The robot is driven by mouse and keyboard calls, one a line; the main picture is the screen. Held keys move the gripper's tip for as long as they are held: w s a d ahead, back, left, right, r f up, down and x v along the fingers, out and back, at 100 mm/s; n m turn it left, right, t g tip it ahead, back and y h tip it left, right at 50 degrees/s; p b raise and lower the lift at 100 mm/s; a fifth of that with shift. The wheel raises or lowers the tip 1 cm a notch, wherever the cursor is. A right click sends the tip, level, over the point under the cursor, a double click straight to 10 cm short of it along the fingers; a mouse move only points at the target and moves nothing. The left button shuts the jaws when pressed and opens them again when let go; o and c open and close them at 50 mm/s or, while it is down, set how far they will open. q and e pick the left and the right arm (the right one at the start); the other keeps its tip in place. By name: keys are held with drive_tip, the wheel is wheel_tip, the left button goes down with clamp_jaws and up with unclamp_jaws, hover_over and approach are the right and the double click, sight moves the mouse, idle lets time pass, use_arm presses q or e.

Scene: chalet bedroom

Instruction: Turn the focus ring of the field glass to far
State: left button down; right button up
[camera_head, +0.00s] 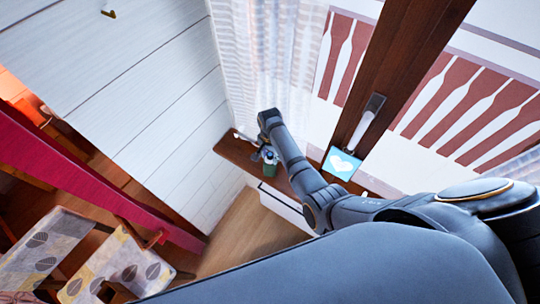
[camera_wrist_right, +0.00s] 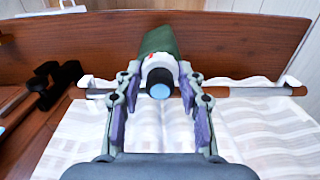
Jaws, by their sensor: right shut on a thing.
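The field glass (camera_wrist_right: 160,42) shows in the right wrist view as a dark green tube with a white ring, a small red mark, and a black eyepiece with a blue lens facing me. In the head view it is a small green shape (camera_head: 270,171) at the brown ledge. My right gripper (camera_wrist_right: 158,72) has its two fingers on either side of the white ring and is shut on it. In the head view the right gripper (camera_head: 263,151) is small and partly hides the glass. The far setting cannot be read. My left gripper is not in view.
The brown ledge (camera_head: 231,150) runs below sheer curtains (camera_head: 265,70) and a window. A blue card with a white heart (camera_head: 341,163) is near my right arm. Black objects (camera_wrist_right: 58,85) lie left of the glass. Patterned chairs (camera_head: 100,265) stand at lower left.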

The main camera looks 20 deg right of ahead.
drive_tip(key=o, duration=1.2)
wheel_tip(320, 180, up, 12)
